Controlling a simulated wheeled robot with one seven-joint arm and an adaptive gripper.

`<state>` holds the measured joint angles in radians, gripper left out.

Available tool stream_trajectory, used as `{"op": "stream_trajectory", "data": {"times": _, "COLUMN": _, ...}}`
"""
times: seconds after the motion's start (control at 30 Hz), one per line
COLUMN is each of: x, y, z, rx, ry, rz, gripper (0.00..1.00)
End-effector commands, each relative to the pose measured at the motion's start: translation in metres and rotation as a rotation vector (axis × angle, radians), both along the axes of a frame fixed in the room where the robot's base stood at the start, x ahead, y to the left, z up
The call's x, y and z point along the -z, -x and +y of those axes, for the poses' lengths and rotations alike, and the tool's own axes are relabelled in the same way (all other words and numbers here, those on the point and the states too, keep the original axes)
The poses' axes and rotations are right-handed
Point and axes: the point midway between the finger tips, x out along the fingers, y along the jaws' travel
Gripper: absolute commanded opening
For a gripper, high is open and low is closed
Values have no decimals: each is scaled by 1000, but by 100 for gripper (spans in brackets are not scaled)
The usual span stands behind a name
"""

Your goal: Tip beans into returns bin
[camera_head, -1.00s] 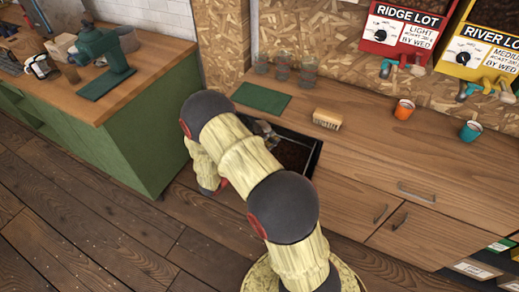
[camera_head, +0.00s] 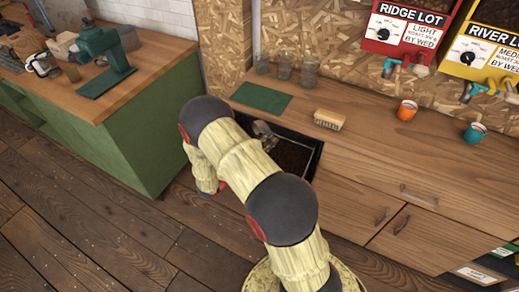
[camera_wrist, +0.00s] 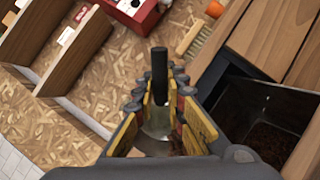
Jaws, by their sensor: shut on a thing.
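In the wrist view my gripper (camera_wrist: 160,105) is shut on a scoop with a black handle (camera_wrist: 159,68) and a shiny metal-looking bowl (camera_wrist: 155,125). Some dark brown stuff, perhaps beans, shows low between the fingers; how much the scoop holds is unclear. The returns bin appears to be the open black-walled box (camera_wrist: 235,95) at the right of the wrist view, with dark beans in its bottom. In the head view the bin (camera_head: 316,158) is set in the counter front, and a grey part at my gripper (camera_head: 264,131) shows at its back left edge. My arm hides much of both.
A brush (camera_head: 329,119), an orange cup (camera_head: 407,110) and a teal cup (camera_head: 474,131) stand on the wooden counter. A green mat (camera_head: 262,98) lies behind the bin, with several glasses at the wall. Red (camera_head: 410,25) and yellow (camera_head: 485,45) dispensers hang at the right.

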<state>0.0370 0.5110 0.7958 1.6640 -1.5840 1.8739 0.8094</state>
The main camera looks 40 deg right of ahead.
Motion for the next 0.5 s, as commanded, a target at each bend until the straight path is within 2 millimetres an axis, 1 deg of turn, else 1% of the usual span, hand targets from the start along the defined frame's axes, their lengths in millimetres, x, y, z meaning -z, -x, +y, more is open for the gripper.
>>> {"op": "stream_trajectory", "data": {"times": 0.5, "x": 1, "y": -2, "z": 9, "rx": 2, "ry": 46, "rz": 7, "gripper": 0}}
